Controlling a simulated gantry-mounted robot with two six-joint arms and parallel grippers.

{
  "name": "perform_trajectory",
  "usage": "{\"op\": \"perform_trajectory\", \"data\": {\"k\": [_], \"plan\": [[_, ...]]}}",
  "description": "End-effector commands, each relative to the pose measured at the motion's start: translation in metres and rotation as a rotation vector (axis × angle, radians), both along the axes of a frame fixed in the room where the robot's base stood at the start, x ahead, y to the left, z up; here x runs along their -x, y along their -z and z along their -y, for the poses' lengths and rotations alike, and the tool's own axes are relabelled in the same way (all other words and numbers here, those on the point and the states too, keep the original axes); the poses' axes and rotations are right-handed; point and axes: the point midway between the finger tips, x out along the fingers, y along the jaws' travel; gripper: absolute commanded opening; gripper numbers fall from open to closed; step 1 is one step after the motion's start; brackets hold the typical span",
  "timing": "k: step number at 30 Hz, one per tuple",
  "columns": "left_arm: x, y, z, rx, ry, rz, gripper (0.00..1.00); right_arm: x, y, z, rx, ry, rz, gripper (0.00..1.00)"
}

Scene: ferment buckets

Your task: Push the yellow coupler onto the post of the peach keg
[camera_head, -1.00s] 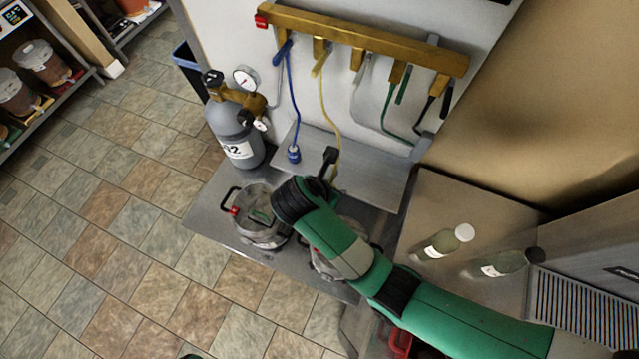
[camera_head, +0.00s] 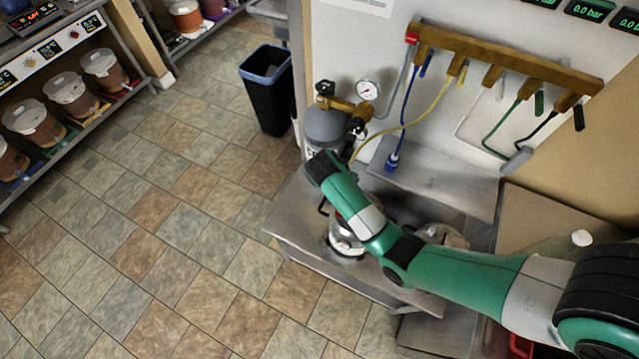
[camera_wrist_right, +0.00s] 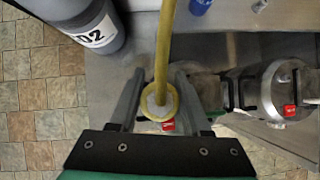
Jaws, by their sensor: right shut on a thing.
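The yellow coupler (camera_wrist_right: 158,103) is between the fingers of my right gripper (camera_wrist_right: 160,98) in the right wrist view. The gripper is shut on it, and the yellow hose (camera_wrist_right: 165,45) runs up from it. One keg (camera_head: 347,240) stands below my right arm in the head view, partly covered. In the wrist view it is mostly hidden under the gripper. A second keg (camera_head: 442,236) stands to its right; it also shows at the right of the wrist view (camera_wrist_right: 285,90). I cannot tell which is peach, and no post under the coupler is visible. My left gripper is not in view.
A grey gas bottle (camera_head: 326,128) with a gauge (camera_head: 367,90) stands behind the near keg. A blue coupler (camera_head: 392,162) hangs on its hose over the metal shelf. The wooden manifold (camera_head: 505,62) is on the wall. A black bin (camera_head: 267,90) stands left; the floor there is clear.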

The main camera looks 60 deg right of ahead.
Motion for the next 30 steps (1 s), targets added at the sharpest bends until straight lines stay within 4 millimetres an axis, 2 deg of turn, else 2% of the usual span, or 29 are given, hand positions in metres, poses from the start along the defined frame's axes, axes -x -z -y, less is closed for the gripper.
{"op": "perform_trajectory", "data": {"k": [3, 11, 24, 30], "plan": [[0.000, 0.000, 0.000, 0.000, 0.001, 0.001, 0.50, 0.008, 0.001, 0.011, 0.000, 0.032, -0.001, 0.00], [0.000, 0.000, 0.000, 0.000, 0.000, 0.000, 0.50, 0.010, 0.004, 0.014, 0.000, 0.040, -0.001, 0.00], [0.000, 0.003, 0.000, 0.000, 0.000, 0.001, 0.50, 0.010, 0.045, 0.014, 0.000, 0.039, -0.002, 0.00], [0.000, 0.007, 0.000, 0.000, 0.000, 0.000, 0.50, 0.009, 0.052, 0.014, 0.001, 0.038, 0.000, 0.00]]}}
